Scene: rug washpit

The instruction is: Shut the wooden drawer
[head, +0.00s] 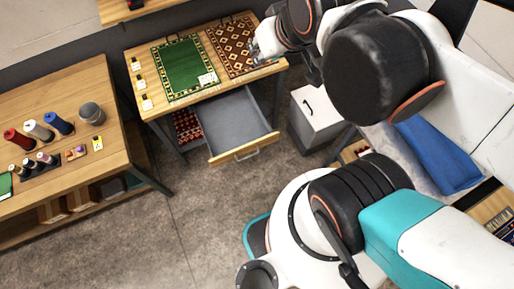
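The wooden drawer (247,150) is pulled well out from under the wooden table in the head view. Its grey inside (232,121) looks empty, and its wooden front has a metal bar handle (246,154). My gripper (257,50) is above the right part of the tabletop, near the patterned rug, behind and above the drawer front. It is apart from the drawer. My arm partly hides it, and its fingers are too small to tell open from shut.
A green rug (184,66) and a red patterned rug (232,48) lie on the table. A white cabinet (318,108) stands right of the drawer. A workbench (97,85) with thread spools is at left. The floor (205,215) before the drawer is clear.

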